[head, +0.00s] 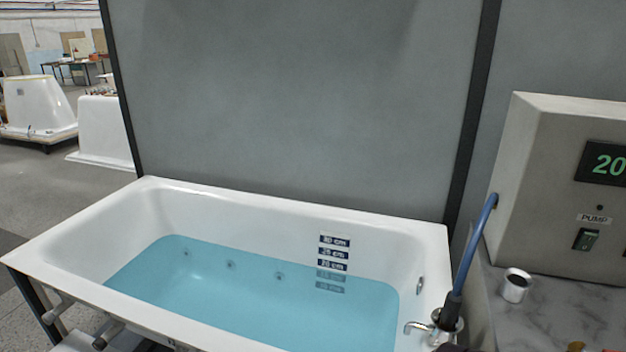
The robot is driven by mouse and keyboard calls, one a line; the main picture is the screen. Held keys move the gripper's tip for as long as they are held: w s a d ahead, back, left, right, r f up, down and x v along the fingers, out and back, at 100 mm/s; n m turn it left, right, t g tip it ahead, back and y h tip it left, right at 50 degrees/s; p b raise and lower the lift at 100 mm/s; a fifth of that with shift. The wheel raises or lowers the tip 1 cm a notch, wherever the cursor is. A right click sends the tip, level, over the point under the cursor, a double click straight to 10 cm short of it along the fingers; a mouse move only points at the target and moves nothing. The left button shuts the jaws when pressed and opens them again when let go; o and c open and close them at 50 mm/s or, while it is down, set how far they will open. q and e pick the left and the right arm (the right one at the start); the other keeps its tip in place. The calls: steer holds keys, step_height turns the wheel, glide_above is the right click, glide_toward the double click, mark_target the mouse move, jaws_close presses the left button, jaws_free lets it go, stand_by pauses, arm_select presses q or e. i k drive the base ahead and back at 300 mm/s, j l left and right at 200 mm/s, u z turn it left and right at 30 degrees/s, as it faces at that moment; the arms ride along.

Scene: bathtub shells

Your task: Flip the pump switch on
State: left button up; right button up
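The pump switch (586,239) is a small green rocker in a dark frame on the front of a beige control box (545,190) at the right. A "PUMP" label (593,218) and a small dark round spot (599,207) sit just above it. I cannot tell which way the rocker is tipped. A dark display (606,163) higher on the box shows a green "20", cut off by the picture's right edge. Neither of my grippers can be made out in the head view.
A blue hose (474,247) runs from the box to the tap end (420,327). A small white cylinder (515,286) stands on the marble counter (545,312). Unclear small things show at the bottom edge.

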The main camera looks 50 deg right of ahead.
mark_target(588, 240)
steer(key=z, duration=3.15)
